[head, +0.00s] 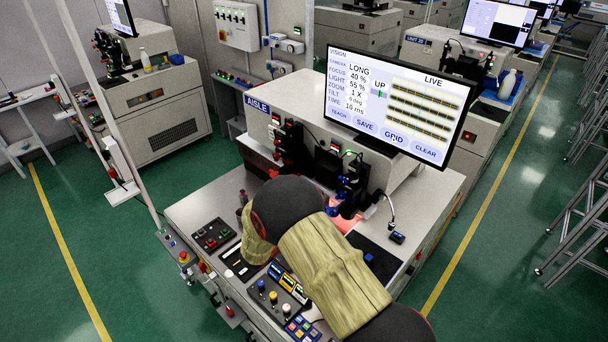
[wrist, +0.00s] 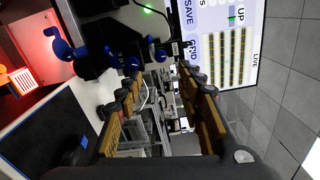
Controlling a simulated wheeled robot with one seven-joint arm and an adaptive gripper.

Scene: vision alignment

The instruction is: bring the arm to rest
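My arm (head: 330,275) reaches up from the bottom edge of the head view, over the front of the workstation marked AISLE. It has dark joints and yellowish sleeves, and it is bent at a dark joint. I cannot make out my gripper in the head view. In the wrist view my gripper (wrist: 160,78) has its two fingers apart, with brownish pads facing each other. It is open, and nothing shows between the fingers except background machines farther off.
The AISLE workstation (head: 205,205) carries a monitor (head: 395,105), dark camera units (head: 352,185) and a button panel (head: 212,234). The monitor also shows in the wrist view (wrist: 222,40), right of the fingers. Green floor (head: 500,260) lies open at right, with metal frames (head: 580,215) beyond.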

